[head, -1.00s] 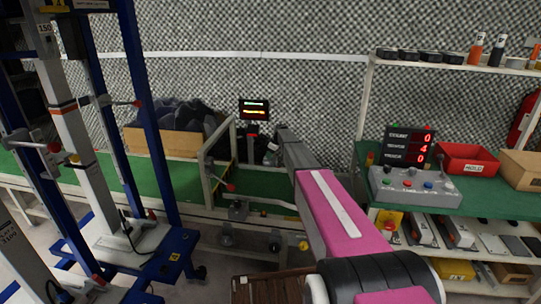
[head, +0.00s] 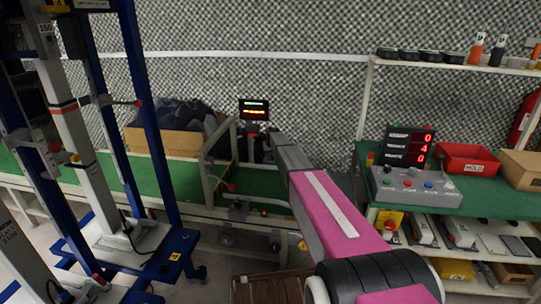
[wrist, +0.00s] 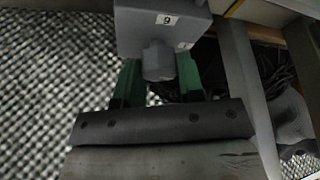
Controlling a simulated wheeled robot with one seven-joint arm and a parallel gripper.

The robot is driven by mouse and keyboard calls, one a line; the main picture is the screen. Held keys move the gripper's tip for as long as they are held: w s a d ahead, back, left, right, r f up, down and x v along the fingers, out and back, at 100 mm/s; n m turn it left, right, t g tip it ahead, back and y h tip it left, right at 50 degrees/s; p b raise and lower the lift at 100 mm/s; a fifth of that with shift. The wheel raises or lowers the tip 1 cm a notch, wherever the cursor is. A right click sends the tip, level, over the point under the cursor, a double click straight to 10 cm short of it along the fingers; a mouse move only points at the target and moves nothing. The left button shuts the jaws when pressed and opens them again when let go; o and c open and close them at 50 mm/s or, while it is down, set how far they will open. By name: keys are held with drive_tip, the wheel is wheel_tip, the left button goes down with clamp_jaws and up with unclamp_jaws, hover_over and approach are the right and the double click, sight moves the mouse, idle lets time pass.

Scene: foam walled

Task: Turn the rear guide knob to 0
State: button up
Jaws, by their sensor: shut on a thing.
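In the wrist view, a rounded grey knob (wrist: 158,62) sticks out below a grey block that bears a small white label (wrist: 166,20) with a single digit, which reads as 9 or an upside-down 6. My gripper (wrist: 157,78) has its two green fingers on either side of this knob, shut on it. No pointer or scale on the knob can be made out. In the head view, my pink and black arm reaches over the conveyor to the back, and its far end hides my gripper and the knob.
A small lit display (head: 253,109) stands behind the green conveyor (head: 180,178). A box of dark foam (head: 170,135) is at back left. A blue-and-grey frame (head: 130,120) stands left. At right are a control box (head: 415,189), a red-digit counter (head: 408,146) and a red bin (head: 467,160).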

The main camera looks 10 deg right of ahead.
drive_tip(key=m+h, duration=0.1)
drive_tip(key=m, duration=0.2)
drive_tip(key=m+h, duration=0.1)
drive_tip(key=m, duration=0.1)
drive_tip(key=shift+a+m+g, duration=0.1)
drive_tip(key=shift+m+g, duration=0.2)
drive_tip(key=shift+m, duration=0.1)
idle(0.4)
drive_tip(key=o, duration=0.9)
drive_tip(key=shift+s+a+r, duration=0.1)
drive_tip(key=shift+s+r, duration=0.1)
drive_tip(key=shift+r, duration=0.3)
drive_tip(key=v, duration=0.3)
drive_tip(key=shift+s+a+r, duration=0.1)
drive_tip(key=shift+s+r, duration=0.15)
drive_tip(key=shift+r, duration=0.1)
drive_tip(key=s+a, duration=0.5)
drive_tip(key=s, duration=0.5)
drive_tip(key=shift+s, duration=0.4)
